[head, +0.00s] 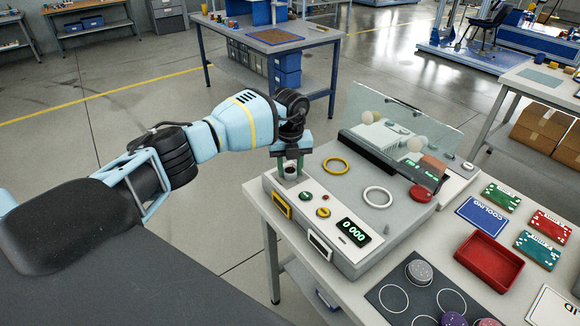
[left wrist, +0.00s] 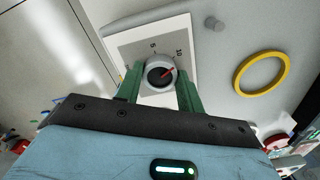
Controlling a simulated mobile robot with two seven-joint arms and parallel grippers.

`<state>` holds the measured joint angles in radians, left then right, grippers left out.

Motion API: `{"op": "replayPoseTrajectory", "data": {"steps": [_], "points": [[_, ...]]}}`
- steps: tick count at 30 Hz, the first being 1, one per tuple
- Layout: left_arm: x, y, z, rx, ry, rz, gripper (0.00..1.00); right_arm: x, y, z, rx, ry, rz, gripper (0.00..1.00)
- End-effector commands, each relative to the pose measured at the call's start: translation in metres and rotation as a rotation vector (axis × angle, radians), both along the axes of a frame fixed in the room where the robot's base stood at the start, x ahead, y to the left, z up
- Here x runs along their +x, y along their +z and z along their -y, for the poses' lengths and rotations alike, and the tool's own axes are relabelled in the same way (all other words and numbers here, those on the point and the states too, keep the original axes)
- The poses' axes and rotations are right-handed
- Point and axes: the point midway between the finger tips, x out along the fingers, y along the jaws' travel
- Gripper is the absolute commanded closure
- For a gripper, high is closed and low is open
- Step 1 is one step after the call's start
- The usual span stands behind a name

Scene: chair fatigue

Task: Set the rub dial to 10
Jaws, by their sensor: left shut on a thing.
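The rub dial (left wrist: 160,74) is a round grey knob with a dark face and a red pointer, on a pale plate marked 5 and 10. In the left wrist view its pointer aims up and to the right, on the side of the 10 mark and a little below the printed number. My left gripper (head: 290,166) points down at the machine's near left corner. Its green fingers (left wrist: 160,88) stand on both sides of the dial and are shut on it. In the head view the fingers mostly hide the dial. My right gripper is not in view.
The grey machine (head: 350,215) has a yellow ring (head: 336,165), a white ring (head: 377,197), a display (head: 353,231) reading 0 000 and a raised clear cover (head: 400,125). Cards and a red tray (head: 489,262) lie to the right on the table.

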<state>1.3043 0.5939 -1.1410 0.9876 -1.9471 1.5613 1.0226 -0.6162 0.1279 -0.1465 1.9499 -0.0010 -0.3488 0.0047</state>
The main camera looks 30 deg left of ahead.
Motion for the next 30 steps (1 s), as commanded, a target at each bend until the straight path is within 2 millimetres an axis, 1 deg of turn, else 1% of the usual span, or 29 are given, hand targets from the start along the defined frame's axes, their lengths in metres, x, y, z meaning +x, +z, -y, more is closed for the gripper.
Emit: {"op": "replayPoseTrajectory", "data": {"steps": [16,17,21,30], "points": [[0.0001,0.0001,-0.0003,0.001,0.025,0.001,0.85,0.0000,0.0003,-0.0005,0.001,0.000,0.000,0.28],[0.0001,0.0001,-0.0003,0.001,0.025,0.001,0.60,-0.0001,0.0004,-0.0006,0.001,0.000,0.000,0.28],[0.0000,0.0001,-0.0003,0.001,0.025,0.001,0.42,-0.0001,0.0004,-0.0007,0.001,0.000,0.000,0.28],[0.0001,0.0011,-0.0002,0.000,0.024,0.000,0.41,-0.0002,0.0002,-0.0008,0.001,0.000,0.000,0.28]]}}
